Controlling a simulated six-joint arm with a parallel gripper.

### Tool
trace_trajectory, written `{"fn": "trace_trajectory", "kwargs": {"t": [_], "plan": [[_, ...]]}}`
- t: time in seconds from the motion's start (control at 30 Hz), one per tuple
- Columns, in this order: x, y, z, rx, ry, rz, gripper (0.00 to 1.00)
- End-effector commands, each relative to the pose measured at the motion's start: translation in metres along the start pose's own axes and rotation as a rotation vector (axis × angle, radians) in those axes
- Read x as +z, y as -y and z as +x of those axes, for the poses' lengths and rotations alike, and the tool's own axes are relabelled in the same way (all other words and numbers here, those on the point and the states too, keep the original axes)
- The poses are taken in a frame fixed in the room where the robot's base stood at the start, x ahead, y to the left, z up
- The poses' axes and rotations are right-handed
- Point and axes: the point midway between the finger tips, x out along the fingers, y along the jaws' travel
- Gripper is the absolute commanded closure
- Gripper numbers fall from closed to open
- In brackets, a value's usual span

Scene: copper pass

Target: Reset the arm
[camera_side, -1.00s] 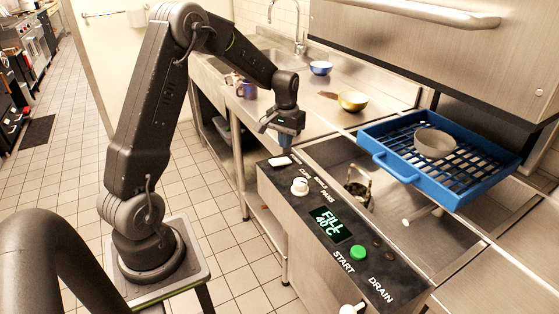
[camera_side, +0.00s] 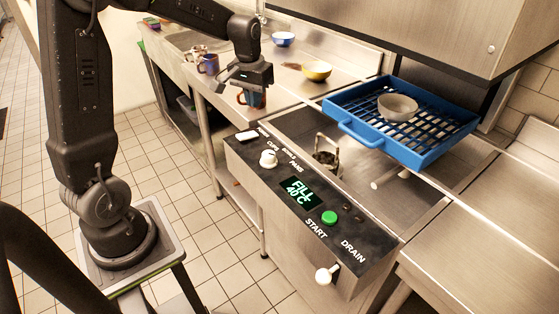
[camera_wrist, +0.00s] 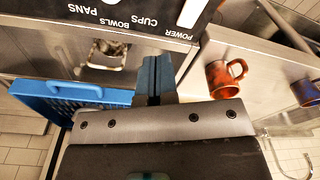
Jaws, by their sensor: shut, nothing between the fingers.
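My gripper (camera_side: 251,97) hangs at the end of my arm in front of a brown-red mug, past the far end of the control panel (camera_side: 262,180). In the wrist view its blue fingers (camera_wrist: 153,78) are closed together with nothing between them. The brown-red mug (camera_wrist: 226,78) stands to the right of the fingers there, apart from them. In the side view the mug is mostly hidden behind my gripper. My arm is bent, with its upper joints cut off by the top edge.
A blue rack (camera_side: 435,150) holds a pale bowl (camera_side: 397,107) over the steel basin. The panel display (camera_side: 300,192) reads FILL 40 C.

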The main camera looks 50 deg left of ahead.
Motion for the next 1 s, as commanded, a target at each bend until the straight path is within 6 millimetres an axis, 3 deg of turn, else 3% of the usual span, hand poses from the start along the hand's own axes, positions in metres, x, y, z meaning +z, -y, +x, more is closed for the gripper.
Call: {"fn": "trace_trajectory", "kwargs": {"t": [0.03, 0.1, 0.3, 0.5, 0.6, 0.8, 1.0], "plan": [[0.017, -0.014, -0.020, 0.005, -0.039, 0.039, 1.00], [0.040, -0.030, -0.040, 0.012, -0.081, 0.084, 1.00], [0.113, -0.060, -0.081, 0.042, -0.199, 0.210, 1.00], [0.183, -0.073, -0.098, 0.083, -0.310, 0.326, 1.00], [0.208, -0.075, -0.099, 0.102, -0.351, 0.368, 1.00], [0.231, -0.075, -0.097, 0.121, -0.389, 0.407, 1.00], [0.233, -0.075, -0.096, 0.122, -0.390, 0.410, 1.00]]}}
